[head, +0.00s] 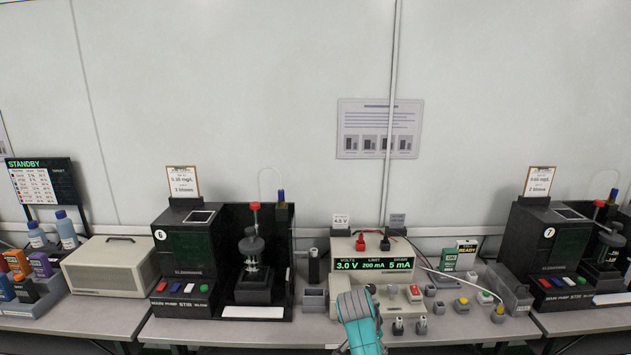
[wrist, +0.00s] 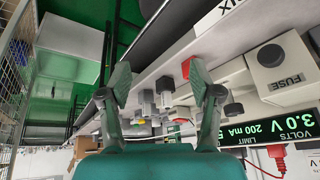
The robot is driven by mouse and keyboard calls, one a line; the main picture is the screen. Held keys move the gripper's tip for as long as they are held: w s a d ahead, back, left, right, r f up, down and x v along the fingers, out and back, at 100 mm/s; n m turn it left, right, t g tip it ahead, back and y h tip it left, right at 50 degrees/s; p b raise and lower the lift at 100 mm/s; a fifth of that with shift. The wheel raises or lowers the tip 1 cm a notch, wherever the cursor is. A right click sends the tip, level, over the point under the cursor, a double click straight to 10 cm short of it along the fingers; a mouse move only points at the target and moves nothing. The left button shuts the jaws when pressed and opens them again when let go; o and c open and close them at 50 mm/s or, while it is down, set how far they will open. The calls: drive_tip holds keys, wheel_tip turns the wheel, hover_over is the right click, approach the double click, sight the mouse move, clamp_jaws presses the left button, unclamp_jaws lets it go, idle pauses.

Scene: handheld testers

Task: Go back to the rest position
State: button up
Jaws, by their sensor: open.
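My gripper shows in the wrist view (wrist: 158,84) with its two grey fingers spread apart and nothing held between them. In the head view my teal and grey arm end reaches up from the bottom edge, in front of the beige power supply (head: 345,248) and its button panel; the fingertips cannot be made out there. The supply's display (head: 373,265) reads 3.0 V, 200 mA, 5 mA. In the wrist view several small knobs and a red button (wrist: 182,112) lie beyond the fingers, apart from them as far as I can tell.
Black tester 6 (head: 187,255) stands left of the supply, tester 7 (head: 548,250) to the right. A beige box (head: 110,268), bottles (head: 66,232) and a standby screen (head: 42,182) are at the far left. The bench front (head: 250,330) is bare left of my arm.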

drive_tip(key=s+d+f+n+t+y, duration=0.2)
drive_tip(key=s+f+n+t, duration=0.25)
drive_tip(key=s+f, duration=1.55)
drive_tip(key=s+n, duration=0.2)
drive_tip(key=s, duration=1)
drive_tip(key=s+r+n+t+y, duration=0.15)
drive_tip(key=s+r, duration=0.25)
drive_tip(key=s, duration=0.4)
drive_tip(key=s+r+n+t, duration=0.15)
drive_tip(key=s+r, duration=0.25)
drive_tip(key=s, duration=0.4)
drive_tip(key=s+r+t, duration=0.1)
drive_tip(key=s+r, duration=0.5)
drive_tip(key=r, duration=0.3)
drive_tip(key=s+d+r+t, duration=0.1)
drive_tip(key=s+r+t, duration=0.1)
drive_tip(key=s+r, duration=0.5)
wheel_tip(320, 180, up, 3)
drive_tip(key=shift+f+n, duration=0.2)
drive_tip(key=shift+n, duration=0.25)
drive_tip(key=shift+t, duration=0.25)
